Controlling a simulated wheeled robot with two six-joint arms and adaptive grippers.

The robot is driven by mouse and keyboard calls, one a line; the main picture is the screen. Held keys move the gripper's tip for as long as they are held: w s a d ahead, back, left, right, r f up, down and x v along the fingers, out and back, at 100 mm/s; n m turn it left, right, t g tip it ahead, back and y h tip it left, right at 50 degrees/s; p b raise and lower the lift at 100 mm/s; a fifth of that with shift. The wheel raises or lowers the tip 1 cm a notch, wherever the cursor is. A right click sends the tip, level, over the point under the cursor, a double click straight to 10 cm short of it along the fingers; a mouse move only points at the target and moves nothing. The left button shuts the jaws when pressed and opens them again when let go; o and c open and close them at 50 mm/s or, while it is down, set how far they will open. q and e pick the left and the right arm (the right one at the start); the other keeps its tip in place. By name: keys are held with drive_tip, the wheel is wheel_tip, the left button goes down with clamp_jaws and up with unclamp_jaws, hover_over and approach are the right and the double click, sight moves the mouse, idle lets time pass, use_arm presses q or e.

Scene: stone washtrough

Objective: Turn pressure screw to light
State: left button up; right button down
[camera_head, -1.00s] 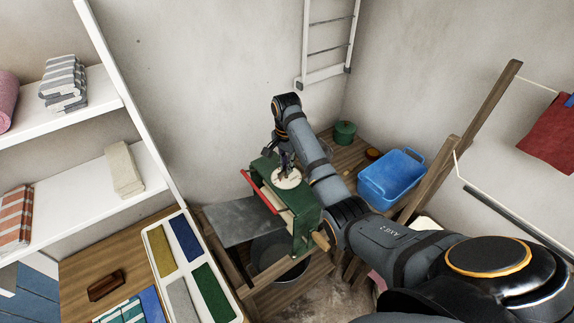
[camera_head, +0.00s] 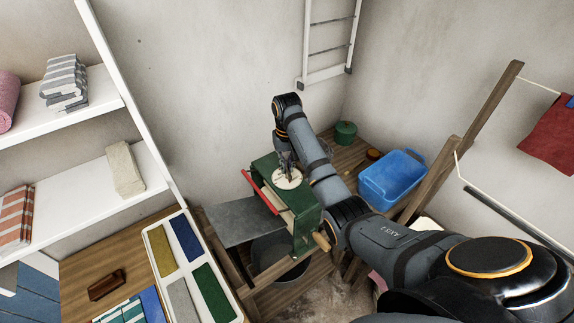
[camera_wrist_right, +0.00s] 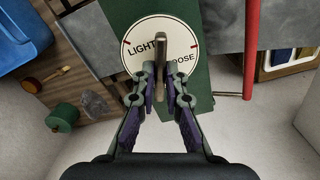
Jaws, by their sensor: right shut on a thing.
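The pressure screw (camera_wrist_right: 162,52) is a grey metal bar that stands over a round white dial (camera_wrist_right: 150,31). The dial shows the word LIGHT on the left of the bar and a partly covered word ending in "OOSE" on the right. A short red mark shows near each side of the dial. The dial (camera_head: 287,178) sits on top of a green mangle (camera_head: 305,207). My right gripper (camera_wrist_right: 160,88) is shut on the bar's near end, one finger on each side. In the head view my right gripper (camera_head: 286,166) comes down onto the dial. My left gripper is out of view.
A red bar (camera_head: 262,191) runs along the mangle's side, and a grey board (camera_head: 235,224) sticks out left. A blue tub (camera_head: 392,180) and a green pot (camera_head: 345,132) stand to the right. White shelves (camera_head: 85,190) and a tray of coloured cloths (camera_head: 190,262) are left.

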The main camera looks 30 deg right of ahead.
drive_tip(key=n, duration=0.6)
drive_tip(key=shift+w+r, duration=0.1)
drive_tip(key=shift+r, duration=0.1)
drive_tip(key=n, duration=0.6)
drive_tip(key=shift+n, duration=0.3)
drive_tip(key=shift+r, duration=0.1)
drive_tip(key=c, duration=1.7)
unclamp_jaws()
drive_tip(key=o, duration=0.3)
drive_tip(key=shift+s+d, duration=0.1)
drive_tip(key=shift+s, duration=0.1)
